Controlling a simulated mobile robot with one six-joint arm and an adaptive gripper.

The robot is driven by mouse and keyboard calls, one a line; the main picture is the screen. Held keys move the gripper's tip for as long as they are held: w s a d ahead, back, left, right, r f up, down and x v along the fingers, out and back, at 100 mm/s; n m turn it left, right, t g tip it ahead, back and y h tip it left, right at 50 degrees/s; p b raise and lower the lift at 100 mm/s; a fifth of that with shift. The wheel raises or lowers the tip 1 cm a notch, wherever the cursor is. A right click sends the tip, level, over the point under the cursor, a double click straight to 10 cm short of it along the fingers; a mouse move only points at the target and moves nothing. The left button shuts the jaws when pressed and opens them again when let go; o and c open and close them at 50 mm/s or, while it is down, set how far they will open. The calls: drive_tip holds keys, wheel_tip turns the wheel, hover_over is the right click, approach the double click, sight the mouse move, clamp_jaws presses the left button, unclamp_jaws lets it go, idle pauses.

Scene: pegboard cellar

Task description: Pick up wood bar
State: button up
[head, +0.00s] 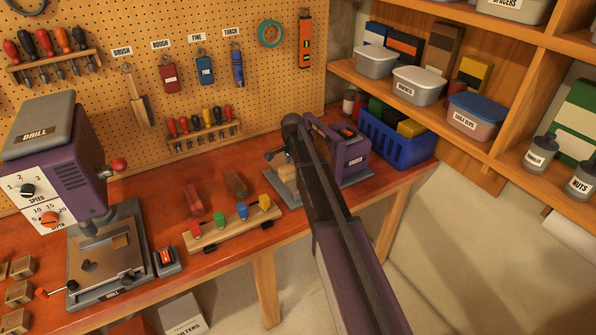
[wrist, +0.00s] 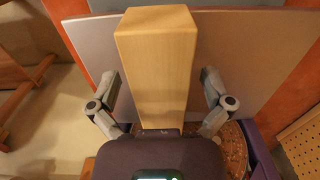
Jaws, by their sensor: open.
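The wood bar (wrist: 158,60) is a pale, square-edged block in the middle of the wrist view. Its near end is hidden behind my gripper's body. My gripper (wrist: 160,88) is open, with one grey finger on each side of the bar and a visible gap on both sides. In the head view, part of the wood bar (head: 287,173) shows beside the sander, partly hidden by my arm. My gripper (head: 277,157) is mostly hidden there by my own arm.
The purple sander (head: 350,148) stands on a grey plate close to the bar. A wooden rack with coloured clamps (head: 235,225) lies to the left on the red bench (head: 250,248). A blue bin (head: 398,142) stands right, and a drill press (head: 60,165) far left.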

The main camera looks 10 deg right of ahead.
idle(0.3)
drive_tip(key=c, duration=1.3)
drive_tip(key=shift+r, duration=0.15)
wheel_tip(320, 180, up, 4)
drive_tip(key=p, duration=0.4)
drive_tip(key=shift+f, duration=0.25)
drive_tip(key=s, duration=1)
drive_tip(key=s+r+p, duration=0.1)
drive_tip(key=s, duration=0.5)
drive_tip(key=shift+r, duration=0.1)
wheel_tip(320, 180, up, 2)
drive_tip(key=p, duration=0.2)
hover_over(293, 166)
drive_tip(key=shift+s+a+r, duration=0.1)
drive_tip(key=shift+s+a, duration=0.1)
drive_tip(key=shift+a, duration=0.25)
